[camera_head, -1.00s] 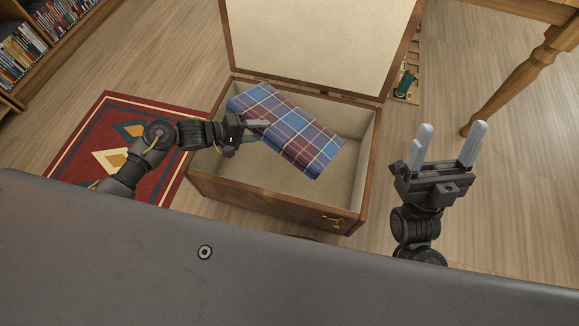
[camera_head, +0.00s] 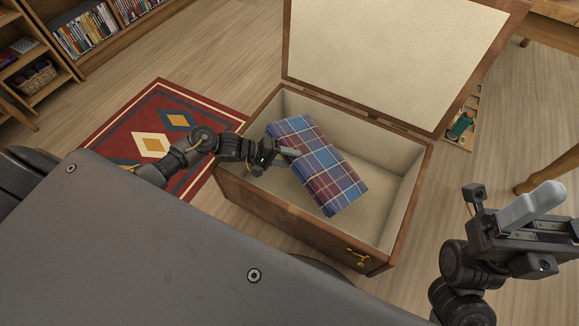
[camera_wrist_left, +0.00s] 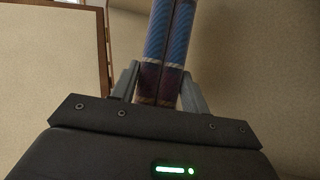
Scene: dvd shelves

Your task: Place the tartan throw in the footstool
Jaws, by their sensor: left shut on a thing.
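The folded tartan throw (camera_head: 322,168), blue and maroon with pale lines, is in the opening of the footstool (camera_head: 292,216), a wooden box with a pale lining and its lid (camera_head: 395,55) raised. My left gripper (camera_head: 288,152) is shut on the throw's left edge. In the left wrist view the throw (camera_wrist_left: 167,45) stands between the two fingers, with the pale lining around it. Whether the throw touches the floor of the box cannot be told.
A red patterned rug (camera_head: 125,128) lies left of the footstool. Shelves of cases (camera_head: 90,30) stand at the upper left, with a basket (camera_head: 32,78) on a lower shelf. A wooden table leg (camera_head: 550,172) is at the right. Wooden floor is clear behind the rug.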

